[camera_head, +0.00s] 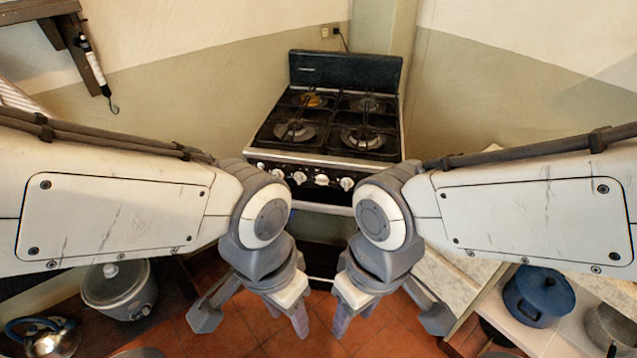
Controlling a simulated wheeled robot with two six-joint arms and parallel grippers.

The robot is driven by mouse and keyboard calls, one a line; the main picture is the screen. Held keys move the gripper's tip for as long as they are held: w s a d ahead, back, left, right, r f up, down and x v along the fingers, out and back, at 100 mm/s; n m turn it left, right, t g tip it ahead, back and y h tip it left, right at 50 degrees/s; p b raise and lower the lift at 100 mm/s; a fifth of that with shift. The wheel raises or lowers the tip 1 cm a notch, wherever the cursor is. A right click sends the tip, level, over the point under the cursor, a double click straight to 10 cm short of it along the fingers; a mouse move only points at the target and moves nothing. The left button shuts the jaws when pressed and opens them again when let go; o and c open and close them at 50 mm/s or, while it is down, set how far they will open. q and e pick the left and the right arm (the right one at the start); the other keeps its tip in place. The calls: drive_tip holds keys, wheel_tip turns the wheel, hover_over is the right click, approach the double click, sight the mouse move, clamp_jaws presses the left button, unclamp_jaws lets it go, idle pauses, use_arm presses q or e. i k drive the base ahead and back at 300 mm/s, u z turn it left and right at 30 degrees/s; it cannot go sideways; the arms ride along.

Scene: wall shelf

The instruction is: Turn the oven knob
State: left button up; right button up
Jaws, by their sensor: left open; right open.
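The oven is a black stove (330,115) with burners on top, standing in the corner ahead. A row of white knobs (321,180) runs along its front edge, between my two arms. My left gripper (252,325) points down in front of the oven, below and left of the knobs. It is open and empty. My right gripper (388,327) points down on the other side, below and right of the knobs. It is open and empty. Neither gripper touches a knob. My arms hide the ends of the oven front and part of its lower door.
A slow cooker (119,289) and a kettle (42,337) stand at lower left. The tiled floor (233,330) below the grippers looks clear.

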sight(321, 179)
drive_tip(key=u, duration=1)
drive_tip(key=k, duration=1.3)
drive_tip(key=u, duration=1)
drive_tip(key=i, duration=0.9)
drive_tip(key=z, duration=0.65)
drive_tip(key=i, duration=0.9)
drive_tip(key=z, duration=1.35)
drive_tip(key=i, duration=0.45)
drive_tip(key=z, duration=0.5)
